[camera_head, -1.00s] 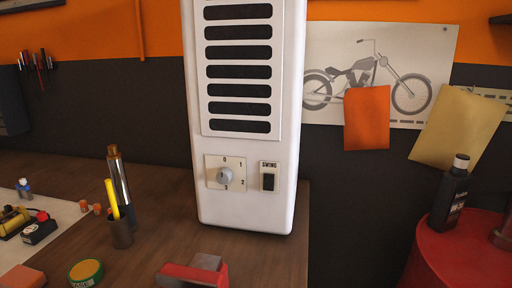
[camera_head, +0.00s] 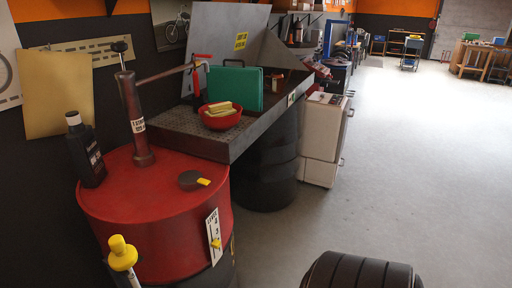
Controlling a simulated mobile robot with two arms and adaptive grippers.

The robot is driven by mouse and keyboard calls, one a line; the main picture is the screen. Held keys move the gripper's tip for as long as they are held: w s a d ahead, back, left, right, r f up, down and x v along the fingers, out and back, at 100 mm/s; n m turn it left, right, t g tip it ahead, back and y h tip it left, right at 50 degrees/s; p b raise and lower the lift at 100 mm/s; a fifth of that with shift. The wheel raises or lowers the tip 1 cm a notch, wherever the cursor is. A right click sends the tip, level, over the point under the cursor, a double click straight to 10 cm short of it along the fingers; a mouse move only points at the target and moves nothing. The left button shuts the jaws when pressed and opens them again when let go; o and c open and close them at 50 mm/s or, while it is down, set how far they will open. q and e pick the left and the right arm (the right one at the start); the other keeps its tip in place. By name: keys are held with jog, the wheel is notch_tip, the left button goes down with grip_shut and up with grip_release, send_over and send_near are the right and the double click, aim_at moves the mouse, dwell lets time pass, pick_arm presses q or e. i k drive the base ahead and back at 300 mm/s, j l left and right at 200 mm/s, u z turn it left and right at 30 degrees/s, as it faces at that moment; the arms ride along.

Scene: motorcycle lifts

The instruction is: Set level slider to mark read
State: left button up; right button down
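The level slider is a narrow white upright plate (camera_head: 212,230) on the front side of a red drum (camera_head: 150,215). Its top is lettered "LEVEL" and dark marks run down it; the upper ones look like 4 and 3. A small yellow knob (camera_head: 216,244) sits in the lower part of the plate, below the 3. A white label (camera_head: 138,126) on the brown pump post (camera_head: 132,115) carries dark text too small to read surely. A yellow sign (camera_head: 241,41) stands behind, its text also unclear. Neither of my grippers is in view.
A black bottle (camera_head: 85,152) and a dark round cap (camera_head: 194,180) stand on the drum. A yellow-topped rod (camera_head: 122,253) rises before it. A bench (camera_head: 260,130) holds a green case (camera_head: 236,88) and red bowl (camera_head: 221,118).

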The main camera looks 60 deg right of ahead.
aim_at(216, 244)
jog(key=z, duration=1.5)
